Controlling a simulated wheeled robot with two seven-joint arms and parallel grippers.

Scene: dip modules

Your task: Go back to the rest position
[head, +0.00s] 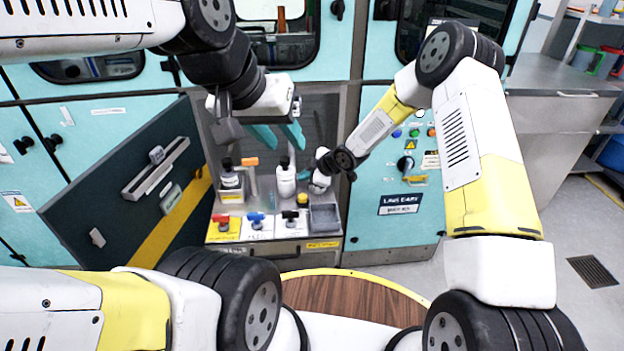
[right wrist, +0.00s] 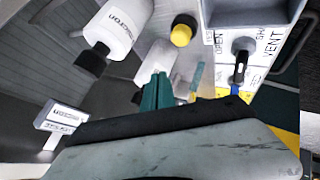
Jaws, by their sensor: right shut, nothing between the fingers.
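My left gripper (head: 278,136) hangs in front of the upper part of the open cabinet bay, above the bottles. Its two teal fingers are spread apart with nothing between them. My right gripper (head: 305,174) is low in the bay, at its right side, beside the white bottle with a black cap (head: 286,180). The wrist partly hides it in the head view. In the right wrist view its teal fingers (right wrist: 156,92) are together and hold nothing.
The bay (head: 322,120) has a dark door (head: 120,200) swung open at left. Red (head: 221,218), blue (head: 256,219) and black (head: 290,215) valve handles line its front ledge. Another bottle (head: 230,180) stands at left. A control panel (head: 411,160) is to the right.

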